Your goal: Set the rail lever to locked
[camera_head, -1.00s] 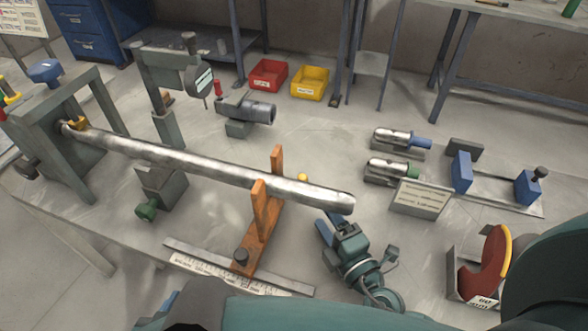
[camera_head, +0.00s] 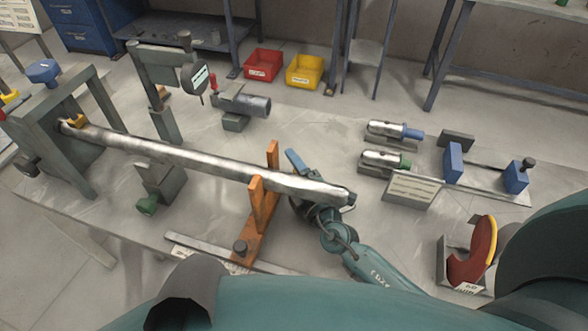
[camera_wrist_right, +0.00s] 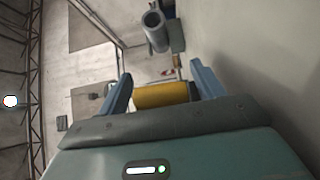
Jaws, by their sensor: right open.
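A long metal bar (camera_head: 200,160) runs from the grey frame at left to the orange rest (camera_head: 262,215), with its free end near the middle. My right gripper (camera_head: 297,165) is at that free end, partly hidden by the bar; one blue finger shows beyond it. In the right wrist view my gripper (camera_wrist_right: 160,76) is open, its blue fingers on either side of a yellow cylinder (camera_wrist_right: 160,95), which looks like the lever's grip. I cannot tell whether they touch it. The lever's setting cannot be read, and the yellow part is hidden in the head view. My left gripper is not in view.
A flat scale strip (camera_head: 200,248) lies in front of the orange rest. Right of my gripper are metal plugs (camera_head: 385,158), a label plate (camera_head: 412,188), a blue-ended fixture (camera_head: 453,163) and a red, yellow-edged piece (camera_head: 475,250). Red (camera_head: 262,65) and yellow (camera_head: 304,71) bins stand at the back.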

